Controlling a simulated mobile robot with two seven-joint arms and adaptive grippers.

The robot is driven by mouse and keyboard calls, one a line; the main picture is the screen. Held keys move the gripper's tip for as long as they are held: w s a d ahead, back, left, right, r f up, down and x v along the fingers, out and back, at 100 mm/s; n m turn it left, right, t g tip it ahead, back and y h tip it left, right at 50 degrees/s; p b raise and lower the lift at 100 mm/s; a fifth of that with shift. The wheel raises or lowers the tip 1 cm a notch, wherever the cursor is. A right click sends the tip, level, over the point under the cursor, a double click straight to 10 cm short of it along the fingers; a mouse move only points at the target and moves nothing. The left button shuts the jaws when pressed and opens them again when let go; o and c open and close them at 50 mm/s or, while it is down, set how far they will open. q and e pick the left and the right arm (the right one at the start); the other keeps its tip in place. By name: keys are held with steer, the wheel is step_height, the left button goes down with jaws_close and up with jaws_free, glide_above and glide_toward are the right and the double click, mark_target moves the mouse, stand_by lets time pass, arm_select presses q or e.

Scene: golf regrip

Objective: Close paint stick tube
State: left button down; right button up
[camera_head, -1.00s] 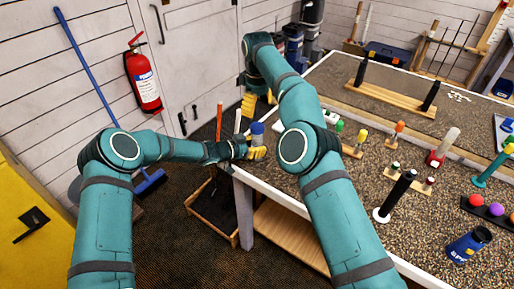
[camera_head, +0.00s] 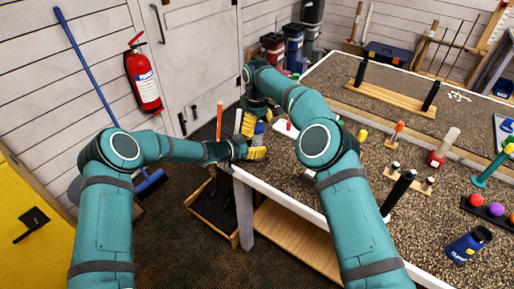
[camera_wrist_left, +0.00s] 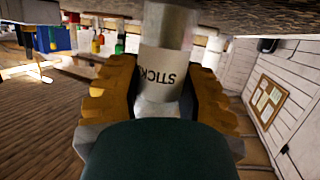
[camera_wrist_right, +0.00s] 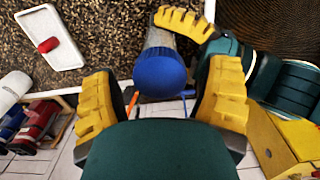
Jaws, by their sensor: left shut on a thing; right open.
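The paint stick tube (camera_wrist_left: 166,62), pale with a "STICK" label, stands in my left gripper (camera_head: 250,151) at the table's near left corner. The left fingers are shut around its body on both sides in the left wrist view. A round blue cap (camera_wrist_right: 160,74) is at the tube's end and also shows in the head view (camera_head: 259,129). How firmly it is seated cannot be told. My right gripper (camera_head: 248,121) is open beside the tube's top. In the right wrist view its fingers are either side of the cap, with gaps.
A white tray (camera_wrist_right: 64,60) with a red piece (camera_wrist_right: 48,45) lies on the table near the tube. The table (camera_head: 300,199) holds several upright pegs, a red-based clear cylinder (camera_head: 441,148) and a blue can (camera_head: 469,245). An open box (camera_head: 214,207) is on the floor below.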

steer(key=shift+f, duration=0.15)
steer(key=c, duration=1.3)
steer(key=shift+m, duration=0.7)
steer(key=o, duration=1.3)
steer(key=shift+c, duration=0.2)
steer(key=shift+r, duration=2.3)
steer(key=shift+o, duration=0.2)
steer(key=shift+d, duration=0.1)
